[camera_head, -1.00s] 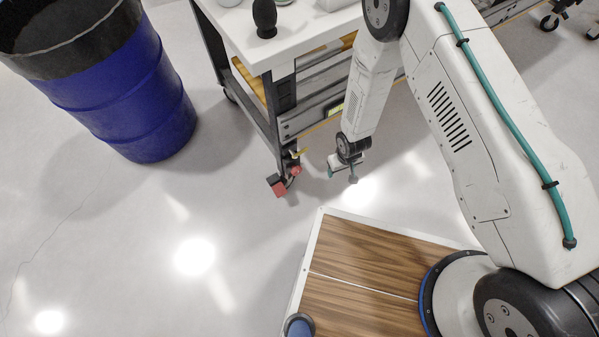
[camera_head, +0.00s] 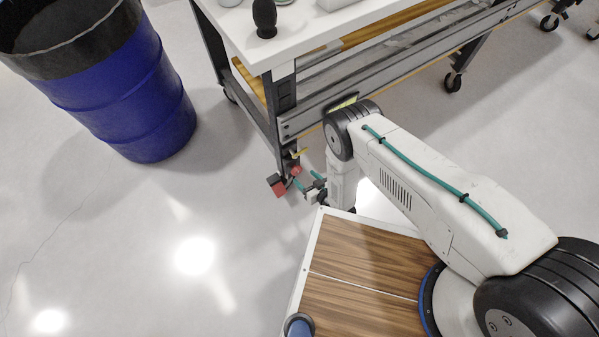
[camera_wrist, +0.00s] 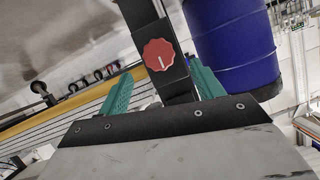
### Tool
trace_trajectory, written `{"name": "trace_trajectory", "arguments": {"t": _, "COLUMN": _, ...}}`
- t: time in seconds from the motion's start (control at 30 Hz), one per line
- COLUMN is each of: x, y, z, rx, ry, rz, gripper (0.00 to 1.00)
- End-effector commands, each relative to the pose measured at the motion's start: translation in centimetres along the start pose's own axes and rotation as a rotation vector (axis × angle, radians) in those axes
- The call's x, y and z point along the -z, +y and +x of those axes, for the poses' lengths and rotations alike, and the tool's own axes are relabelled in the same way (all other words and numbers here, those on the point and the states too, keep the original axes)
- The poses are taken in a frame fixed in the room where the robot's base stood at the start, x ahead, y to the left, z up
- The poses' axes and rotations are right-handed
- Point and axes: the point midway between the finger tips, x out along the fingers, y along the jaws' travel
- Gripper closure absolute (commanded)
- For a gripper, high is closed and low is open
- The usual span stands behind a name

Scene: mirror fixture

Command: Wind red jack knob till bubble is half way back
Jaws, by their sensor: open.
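The red knob (camera_wrist: 159,54) has a scalloped rim and a white line, and sits on the face of a dark bench leg (camera_wrist: 142,14) in the wrist view. In the head view a small red round part low on the leg appears to be this knob (camera_head: 295,171). My gripper (camera_head: 307,181) is open beside it, low near the floor. In the wrist view, its teal fingers (camera_wrist: 160,72) stand apart on either side of the leg, with the knob beyond and between them. No contact is visible. A yellow-green patch (camera_head: 344,103) shows on the bench rail; I cannot make out a bubble.
A blue barrel (camera_head: 150,110) stands left of the white-topped bench (camera_head: 240,35). A red block (camera_head: 276,185) is at the foot of the leg. A black object (camera_head: 264,17) stands on the bench top. The floor between barrel and my base is clear.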

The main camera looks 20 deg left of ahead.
Motion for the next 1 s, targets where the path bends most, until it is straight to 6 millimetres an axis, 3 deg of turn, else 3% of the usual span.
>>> {"name": "trace_trajectory", "arguments": {"t": 0.3, "x": 0.0, "y": 0.0, "z": 4.7, "rx": 0.000, "ry": 0.000, "rz": -0.001, "gripper": 0.34}}
{"name": "trace_trajectory", "arguments": {"t": 0.67, "x": -0.1, "y": 0.0, "z": 5.5, "rx": -0.001, "ry": -0.003, "rz": 0.001, "gripper": 0.34}}
{"name": "trace_trajectory", "arguments": {"t": 0.7, "x": -0.1, "y": 0.0, "z": 5.5, "rx": -0.001, "ry": -0.003, "rz": 0.001, "gripper": 0.36}}
{"name": "trace_trajectory", "arguments": {"t": 0.87, "x": -0.1, "y": 0.0, "z": 5.5, "rx": -0.001, "ry": -0.003, "rz": 0.000, "gripper": 0.78}}
{"name": "trace_trajectory", "arguments": {"t": 1.0, "x": -0.1, "y": 0.0, "z": 5.5, "rx": 0.000, "ry": -0.003, "rz": 0.001, "gripper": 0.78}}
